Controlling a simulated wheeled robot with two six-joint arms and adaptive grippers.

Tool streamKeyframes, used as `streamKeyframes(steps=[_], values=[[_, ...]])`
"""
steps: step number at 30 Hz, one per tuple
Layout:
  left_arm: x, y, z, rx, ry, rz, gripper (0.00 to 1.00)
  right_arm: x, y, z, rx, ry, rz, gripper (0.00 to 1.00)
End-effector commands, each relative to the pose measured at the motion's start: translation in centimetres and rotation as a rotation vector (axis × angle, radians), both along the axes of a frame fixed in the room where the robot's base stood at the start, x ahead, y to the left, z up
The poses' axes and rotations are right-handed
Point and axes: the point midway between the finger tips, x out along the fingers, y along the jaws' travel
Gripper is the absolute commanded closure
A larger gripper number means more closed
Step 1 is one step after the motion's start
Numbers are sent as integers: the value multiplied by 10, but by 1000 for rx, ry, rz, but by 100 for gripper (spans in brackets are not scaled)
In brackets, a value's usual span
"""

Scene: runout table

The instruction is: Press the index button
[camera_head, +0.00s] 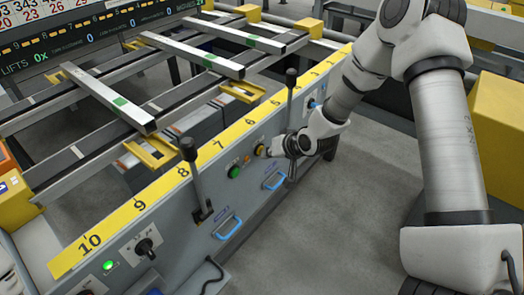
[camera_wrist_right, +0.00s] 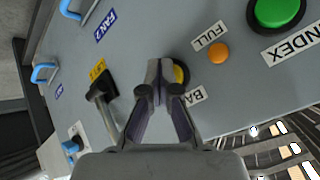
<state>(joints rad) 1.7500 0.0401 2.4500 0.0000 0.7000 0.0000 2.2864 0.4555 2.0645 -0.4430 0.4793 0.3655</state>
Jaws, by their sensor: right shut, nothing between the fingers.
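The green index button (camera_head: 234,172) is on the grey front panel, below the yellow number strip. In the right wrist view the button (camera_wrist_right: 277,10) is at the top right, partly cut off by the frame edge, with the label INDEX below it. My right gripper (camera_head: 270,151) is at the panel, to the right of the green button and close to a yellow button (camera_head: 260,150). In the right wrist view the gripper (camera_wrist_right: 157,72) is shut and empty, its fingertips partly covering the yellow button (camera_wrist_right: 181,74). Whether it touches the panel I cannot tell. My left gripper does not show.
An orange lamp (camera_wrist_right: 218,53) labelled FULL lies between the two buttons. Black levers (camera_head: 194,178) (camera_head: 291,78) and blue handles (camera_head: 227,228) (camera_head: 274,181) stick out from the panel. A lit green lamp (camera_head: 108,265) is at the far left. The floor in front is clear.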

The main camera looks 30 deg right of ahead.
Motion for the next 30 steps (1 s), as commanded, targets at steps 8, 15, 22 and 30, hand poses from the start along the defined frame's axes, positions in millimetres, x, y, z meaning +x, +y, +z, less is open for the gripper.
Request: streamKeyframes(steps=[8,15,22,30], values=[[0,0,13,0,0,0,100,-14,-6,2,2,1,-2,100],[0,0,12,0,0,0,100,-15,-6,0,1,0,-1,100],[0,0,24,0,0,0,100,-26,-11,4,4,4,-2,100],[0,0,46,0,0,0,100,-51,-21,4,3,3,-2,100]])
